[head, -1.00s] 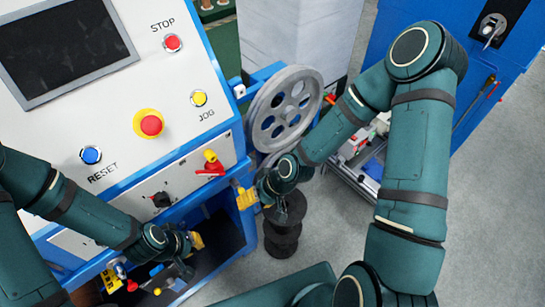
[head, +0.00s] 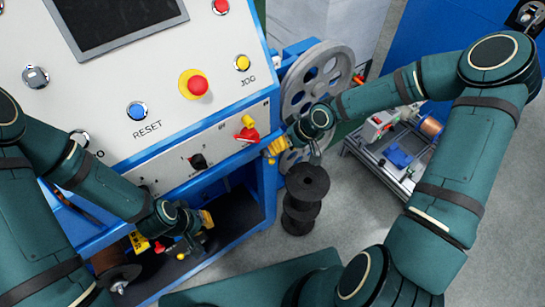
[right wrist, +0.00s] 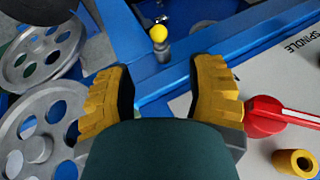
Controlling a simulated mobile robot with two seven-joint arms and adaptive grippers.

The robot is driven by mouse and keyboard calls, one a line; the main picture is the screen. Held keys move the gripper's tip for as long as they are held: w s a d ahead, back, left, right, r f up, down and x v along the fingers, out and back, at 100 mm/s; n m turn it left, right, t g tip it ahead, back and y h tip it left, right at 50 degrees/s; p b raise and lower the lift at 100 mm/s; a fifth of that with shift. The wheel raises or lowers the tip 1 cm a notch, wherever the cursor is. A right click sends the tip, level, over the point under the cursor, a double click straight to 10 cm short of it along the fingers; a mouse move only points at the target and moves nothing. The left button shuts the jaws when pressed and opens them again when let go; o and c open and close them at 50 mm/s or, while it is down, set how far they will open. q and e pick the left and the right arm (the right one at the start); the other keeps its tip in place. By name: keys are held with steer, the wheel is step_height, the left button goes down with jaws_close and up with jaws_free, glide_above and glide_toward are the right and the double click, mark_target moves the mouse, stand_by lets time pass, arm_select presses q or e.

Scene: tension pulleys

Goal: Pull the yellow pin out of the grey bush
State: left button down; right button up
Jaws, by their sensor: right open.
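The yellow pin (right wrist: 159,33) shows a round yellow knob in the right wrist view. It stands in the grey bush (right wrist: 162,51) on a blue frame part, beyond my fingertips. My right gripper (right wrist: 161,80) is open and empty, with its yellow fingers apart on either side of the pin's line and short of it. In the head view my right gripper (head: 276,147) is at the machine's right front corner, and I cannot make out the pin there. My left gripper (head: 198,225) is low by the machine's open shelf; its opening is unclear.
A red lever (right wrist: 265,116) and a yellow tube (right wrist: 296,163) sit on the panel close to the right finger. Grey pulley wheels (head: 316,88) stand beside the gripper. A black spool stack (head: 305,190) is below. A cart (head: 398,150) stands to the right.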

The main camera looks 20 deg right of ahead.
mark_target(271, 157)
steer(key=b+x, duration=0.2)
steer(key=x, duration=0.5)
steer(key=shift+w+a+f, duration=0.1)
steer(key=shift+f, duration=0.1)
jaws_close()
